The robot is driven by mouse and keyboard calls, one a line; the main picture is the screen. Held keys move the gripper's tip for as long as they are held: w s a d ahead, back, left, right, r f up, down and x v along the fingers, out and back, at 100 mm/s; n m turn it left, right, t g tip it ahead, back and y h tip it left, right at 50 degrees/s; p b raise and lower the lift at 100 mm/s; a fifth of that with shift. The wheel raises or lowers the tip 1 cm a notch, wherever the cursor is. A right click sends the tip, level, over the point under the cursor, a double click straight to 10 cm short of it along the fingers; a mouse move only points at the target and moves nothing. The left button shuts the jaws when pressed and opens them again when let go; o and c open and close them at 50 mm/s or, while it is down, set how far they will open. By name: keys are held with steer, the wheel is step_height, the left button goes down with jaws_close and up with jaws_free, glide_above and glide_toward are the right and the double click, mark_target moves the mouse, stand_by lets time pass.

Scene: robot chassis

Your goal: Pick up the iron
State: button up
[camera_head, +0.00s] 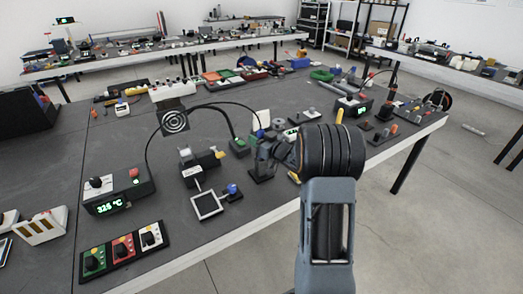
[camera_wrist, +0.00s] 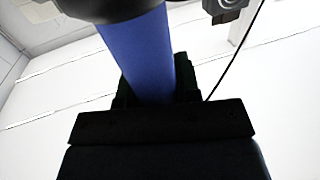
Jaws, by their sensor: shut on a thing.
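The iron (camera_wrist: 138,52) shows in the wrist view as a blue cylinder with a wide dark end at the top. Its lower part runs into the dark body of my gripper, and a thin black cord hangs to its right. In the head view my gripper (camera_head: 264,153) is above the right part of the near bench, left of my dark wrist. It is shut on the iron. The iron itself is hard to make out there, partly hidden by the gripper and arm.
A station reading 325 °C (camera_head: 118,192) stands at the bench's left, with a black cable arcing rightward. Several small items crowd the bench (camera_head: 135,150). Bare floor (camera_head: 440,220) is at right.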

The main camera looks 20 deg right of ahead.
steer(key=shift+c, duration=0.5)
step_height(320, 180, up, 10)
steer(key=p, duration=0.1)
steer(key=shift+r+p, duration=0.1)
steer(key=shift+p, duration=0.2)
stand_by(0.5)
